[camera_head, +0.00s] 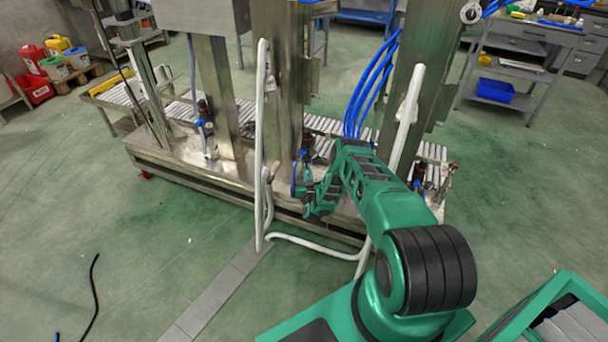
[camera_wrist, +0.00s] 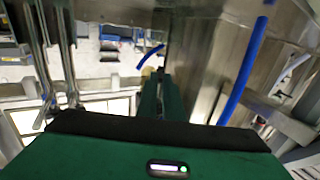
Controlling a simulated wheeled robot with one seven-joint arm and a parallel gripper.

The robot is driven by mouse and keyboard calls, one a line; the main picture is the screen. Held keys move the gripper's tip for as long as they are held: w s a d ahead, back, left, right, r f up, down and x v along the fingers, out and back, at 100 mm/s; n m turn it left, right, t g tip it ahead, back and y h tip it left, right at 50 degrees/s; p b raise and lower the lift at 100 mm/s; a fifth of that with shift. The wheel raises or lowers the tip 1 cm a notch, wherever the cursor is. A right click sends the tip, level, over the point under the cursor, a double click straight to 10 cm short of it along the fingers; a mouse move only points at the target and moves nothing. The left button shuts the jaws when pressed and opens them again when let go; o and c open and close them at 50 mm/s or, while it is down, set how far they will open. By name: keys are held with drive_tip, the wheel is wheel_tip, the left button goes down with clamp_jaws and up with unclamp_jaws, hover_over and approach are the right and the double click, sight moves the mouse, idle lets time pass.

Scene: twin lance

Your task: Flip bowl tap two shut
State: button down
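My gripper (camera_head: 300,189) reaches in low at the steel frame, beside the middle tap (camera_head: 307,152), which has a blue part and a dark body. In the wrist view, the gripper's two dark green fingers (camera_wrist: 161,76) point away and lie close together, with nothing visible held between them. A blue curved piece (camera_wrist: 150,55) shows just beyond the fingertips; I cannot tell whether they touch it. Which way the middle tap's handle is turned is not clear.
White bent guard rails (camera_head: 261,130) stand in front of the frame, close to my arm. Steel posts (camera_head: 281,80) and blue hoses (camera_head: 370,88) rise behind. A roller conveyor (camera_head: 325,124) runs behind. The floor (camera_head: 120,235) at the left front is mostly clear.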

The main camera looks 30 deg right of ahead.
drive_tip(key=m+g+h, duration=0.2)
drive_tip(key=w+a+m+g+h, duration=0.1)
drive_tip(key=h, duration=0.1)
drive_tip(key=w+a+m+g+h, duration=0.1)
drive_tip(key=m+g+h, duration=0.1)
drive_tip(key=shift+a+m+g+h, duration=0.2)
drive_tip(key=shift+m+g+h, duration=0.1)
drive_tip(key=shift+h, duration=0.1)
idle(0.3)
drive_tip(key=c, duration=1.9)
unclamp_jaws()
drive_tip(key=shift+s, duration=0.1)
